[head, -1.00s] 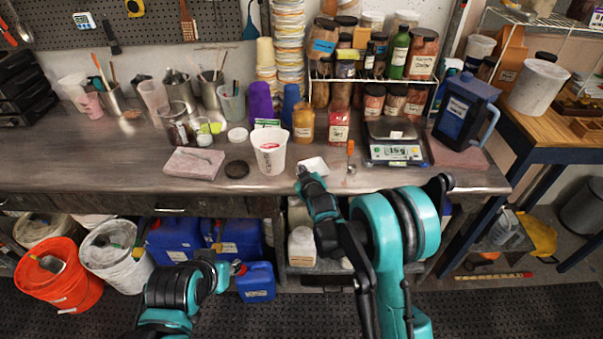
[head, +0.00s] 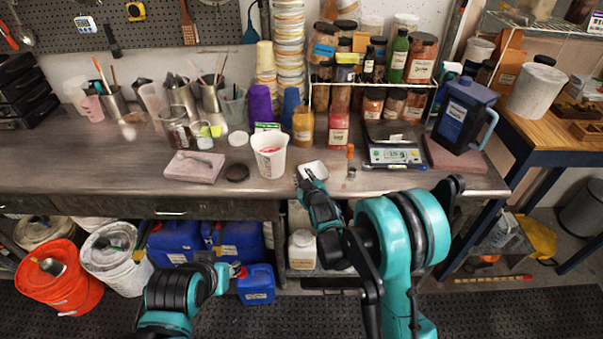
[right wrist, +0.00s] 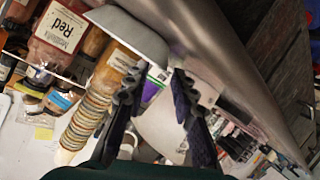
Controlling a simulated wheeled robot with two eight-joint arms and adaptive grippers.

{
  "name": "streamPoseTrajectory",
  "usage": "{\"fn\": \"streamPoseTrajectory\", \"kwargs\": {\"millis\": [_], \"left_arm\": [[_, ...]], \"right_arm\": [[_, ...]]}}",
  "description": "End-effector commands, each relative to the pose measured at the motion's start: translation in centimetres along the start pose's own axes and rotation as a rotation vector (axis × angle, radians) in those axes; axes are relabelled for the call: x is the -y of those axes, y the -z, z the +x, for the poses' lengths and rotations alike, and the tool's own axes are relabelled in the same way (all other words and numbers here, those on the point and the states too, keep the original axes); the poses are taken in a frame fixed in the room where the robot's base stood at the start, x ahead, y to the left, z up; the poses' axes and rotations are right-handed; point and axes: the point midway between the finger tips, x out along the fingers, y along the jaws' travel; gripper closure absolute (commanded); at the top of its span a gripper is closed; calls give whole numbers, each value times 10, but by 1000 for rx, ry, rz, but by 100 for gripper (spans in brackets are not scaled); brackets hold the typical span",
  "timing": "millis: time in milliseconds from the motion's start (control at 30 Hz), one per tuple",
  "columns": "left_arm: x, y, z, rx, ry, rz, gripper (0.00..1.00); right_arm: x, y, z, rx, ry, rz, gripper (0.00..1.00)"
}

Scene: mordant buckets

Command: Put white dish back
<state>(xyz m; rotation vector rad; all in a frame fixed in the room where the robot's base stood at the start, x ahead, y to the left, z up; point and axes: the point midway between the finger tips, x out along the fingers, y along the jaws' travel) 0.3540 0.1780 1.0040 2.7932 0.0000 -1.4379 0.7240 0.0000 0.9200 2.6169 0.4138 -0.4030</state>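The white dish (head: 316,168) is a small shallow dish near the front edge of the metal workbench, right of the white tub. My right gripper (head: 306,177) is at its near left side. In the right wrist view the dish (right wrist: 128,32) is at the top, its near end by the fingertips. The fingers of my right gripper (right wrist: 158,80) stand apart; whether they touch the dish is unclear. My left gripper (head: 238,269) is low, in front of the bench near a blue jug; its fingers are too small to read.
The white tub (head: 270,160) stands just left of the dish. An orange-handled tool (head: 350,160) and a digital scale (head: 393,152) are to the right. Spice jars (head: 338,127) stand behind. A pink slab (head: 193,167) and black lid (head: 237,171) lie left.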

Motion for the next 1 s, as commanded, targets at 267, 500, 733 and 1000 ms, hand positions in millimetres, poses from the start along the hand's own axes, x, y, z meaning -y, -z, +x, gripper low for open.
{"fn": "streamPoseTrajectory", "kwargs": {"millis": [267,500,733,1000], "left_arm": [[0,8,-12,0,0,0,65],[0,11,-15,0,0,0,65],[0,11,-15,0,0,0,65],[0,11,-15,0,0,0,65]], "right_arm": [[-1,2,-64,0,0,0,74],[0,1,-89,0,0,1,74],[-5,2,-96,11,-1,10,74],[-52,7,-165,174,-7,142,74]]}}
